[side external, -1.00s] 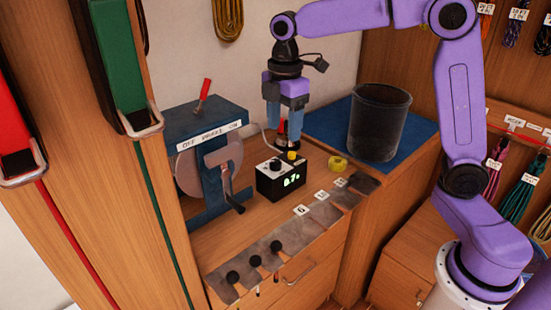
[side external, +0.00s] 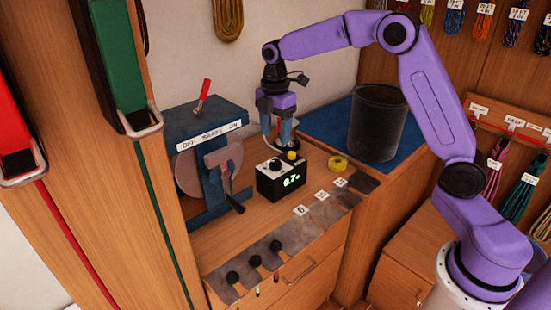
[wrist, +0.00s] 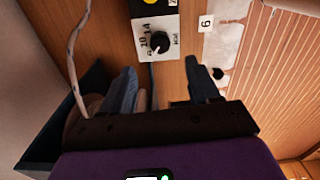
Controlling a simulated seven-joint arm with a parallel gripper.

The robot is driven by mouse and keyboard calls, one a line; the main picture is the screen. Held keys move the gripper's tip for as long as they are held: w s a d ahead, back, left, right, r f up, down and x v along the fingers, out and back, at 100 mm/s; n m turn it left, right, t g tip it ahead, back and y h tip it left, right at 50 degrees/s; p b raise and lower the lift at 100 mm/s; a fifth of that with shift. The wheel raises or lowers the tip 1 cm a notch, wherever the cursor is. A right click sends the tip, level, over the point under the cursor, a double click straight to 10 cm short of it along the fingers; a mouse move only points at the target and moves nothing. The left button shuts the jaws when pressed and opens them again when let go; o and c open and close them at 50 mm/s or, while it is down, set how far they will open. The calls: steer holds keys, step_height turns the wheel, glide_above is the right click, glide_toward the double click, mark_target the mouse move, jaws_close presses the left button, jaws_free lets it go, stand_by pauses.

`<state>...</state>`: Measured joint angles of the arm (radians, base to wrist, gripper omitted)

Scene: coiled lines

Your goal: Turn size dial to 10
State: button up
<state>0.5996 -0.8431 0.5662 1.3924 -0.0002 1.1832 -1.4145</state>
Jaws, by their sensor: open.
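The size dial is a black knob (wrist: 160,43) on the white top plate of a small black box (side external: 281,185). In the side view the knob (side external: 275,165) sits left of a yellow button (side external: 291,156). The wrist view shows printed marks around it, including 10 and 14; I cannot tell surely which mark it points at. In the side view my gripper (side external: 281,145) is behind the box, apart from the knob.
A blue reel stand with a crank (side external: 220,165) stands left of the box. A yellow roll (side external: 338,163) and a dark bin (side external: 377,122) are to the right. A metal strip with numbered tags (side external: 300,211) runs along the front edge. A pale cable (wrist: 76,50) shows in the wrist view.

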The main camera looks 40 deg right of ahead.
mark_target(275, 161)
step_height(275, 161, down, 9)
steer(key=shift+f, duration=0.1)
stand_by(0.3)
steer(key=c, duration=1)
